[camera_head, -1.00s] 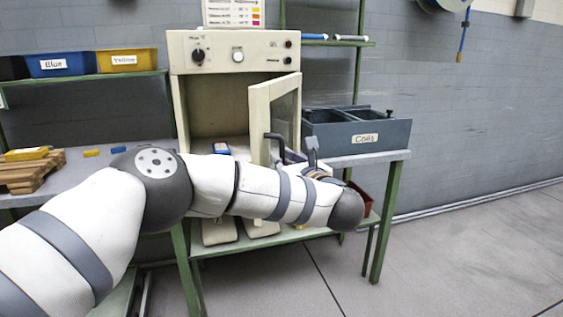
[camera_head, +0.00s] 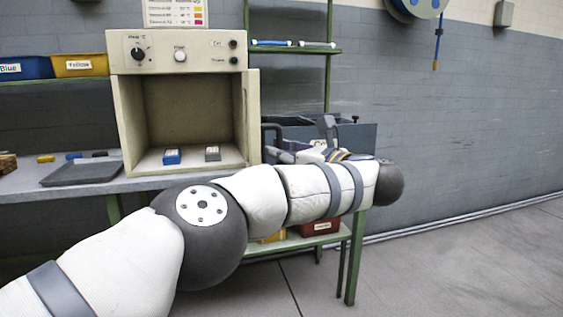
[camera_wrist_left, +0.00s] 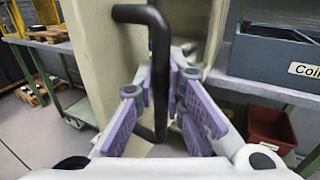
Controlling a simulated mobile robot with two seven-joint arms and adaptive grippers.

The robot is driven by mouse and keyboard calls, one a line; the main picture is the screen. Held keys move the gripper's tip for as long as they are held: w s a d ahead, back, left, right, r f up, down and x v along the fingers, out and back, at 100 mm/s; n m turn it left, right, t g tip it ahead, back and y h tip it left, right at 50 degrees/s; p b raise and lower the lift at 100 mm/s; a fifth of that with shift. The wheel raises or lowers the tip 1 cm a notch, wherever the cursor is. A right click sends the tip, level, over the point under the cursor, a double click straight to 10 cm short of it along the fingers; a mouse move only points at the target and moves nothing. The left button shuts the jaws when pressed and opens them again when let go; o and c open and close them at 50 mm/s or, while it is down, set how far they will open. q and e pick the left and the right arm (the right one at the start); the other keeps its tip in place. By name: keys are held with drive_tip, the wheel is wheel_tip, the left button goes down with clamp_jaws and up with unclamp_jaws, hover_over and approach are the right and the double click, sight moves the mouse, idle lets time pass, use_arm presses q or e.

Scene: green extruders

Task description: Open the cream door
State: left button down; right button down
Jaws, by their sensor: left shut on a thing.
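The cream door (camera_head: 253,115) stands swung open at the right side of the cream oven cabinet (camera_head: 118,110) and shows almost edge-on in the head view. In the left wrist view, the door's cream face (camera_wrist_left: 100,50) lies behind a black bar handle (camera_wrist_left: 159,60). My left gripper (camera_wrist_left: 160,105) is shut on the handle, with a purple-padded finger on each side of it. In the head view, the left gripper (camera_head: 287,153) is at the door's outer side, partly hidden by my arm. My right gripper is not in view.
A grey bin (camera_head: 355,138) stands right of the door, close to my wrist. A dark tray (camera_head: 82,173) lies on the bench at left. Open floor lies at right.

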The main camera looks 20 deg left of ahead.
use_arm(q)
drive_tip(key=shift+w+d, duration=0.2)
drive_tip(key=shift+d, duration=0.1)
drive_tip(key=c, duration=1.7)
unclamp_jaws()
drive_tip(key=shift+o, duration=0.2)
drive_tip(key=v, duration=0.7)
drive_tip(key=shift+d, duration=0.2)
